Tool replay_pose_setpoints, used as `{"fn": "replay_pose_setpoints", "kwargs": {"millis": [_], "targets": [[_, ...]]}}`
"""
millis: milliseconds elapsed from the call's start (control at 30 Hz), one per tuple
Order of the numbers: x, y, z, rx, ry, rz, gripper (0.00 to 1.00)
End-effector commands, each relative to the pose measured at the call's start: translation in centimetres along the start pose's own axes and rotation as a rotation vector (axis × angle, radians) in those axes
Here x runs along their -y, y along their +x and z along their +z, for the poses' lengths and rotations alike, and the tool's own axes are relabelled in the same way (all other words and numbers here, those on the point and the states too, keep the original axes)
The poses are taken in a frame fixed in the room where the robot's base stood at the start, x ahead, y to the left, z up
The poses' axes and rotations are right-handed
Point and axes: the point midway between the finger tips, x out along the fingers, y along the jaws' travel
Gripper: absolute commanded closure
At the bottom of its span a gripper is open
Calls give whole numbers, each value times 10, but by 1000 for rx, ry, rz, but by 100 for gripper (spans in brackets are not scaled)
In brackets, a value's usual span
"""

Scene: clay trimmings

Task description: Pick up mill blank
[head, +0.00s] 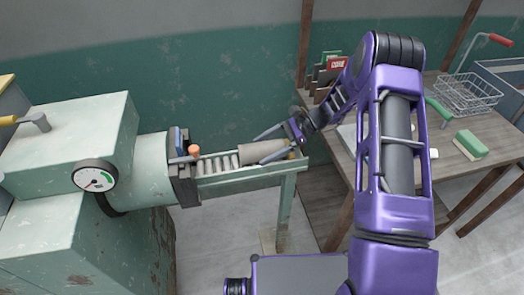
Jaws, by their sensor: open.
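The mill blank appears to be the grey-brown clay cylinder (262,152) lying on its side on the roller outfeed (222,163) of the green machine. My gripper (272,147) is at the right end of this cylinder, reaching in from the right. Its fingers are apart, one along the far upper side and one near the lower right end. I cannot tell whether the fingers touch the clay. The cylinder's right end is partly hidden by the gripper.
The pale green machine (60,150) with a dial (95,176) fills the left. A wooden table (455,185) on the right holds a wire basket (468,95), a green-topped block (470,144) and upright books (328,75). Bare floor shows below the outfeed.

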Motion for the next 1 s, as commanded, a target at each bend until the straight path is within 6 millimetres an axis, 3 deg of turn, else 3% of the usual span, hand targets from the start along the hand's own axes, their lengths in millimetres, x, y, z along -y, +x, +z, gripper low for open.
{"fn": "replay_pose_setpoints", "kwargs": {"millis": [100, 300, 833, 1000], "targets": [[0, 11, 0, 0, 0, -1, 0], [0, 12, 0, 0, -1, -2, 2], [0, 11, 0, -1, -1, -2, 97], [1, 11, 2, 1, -3, -3, 100]]}}
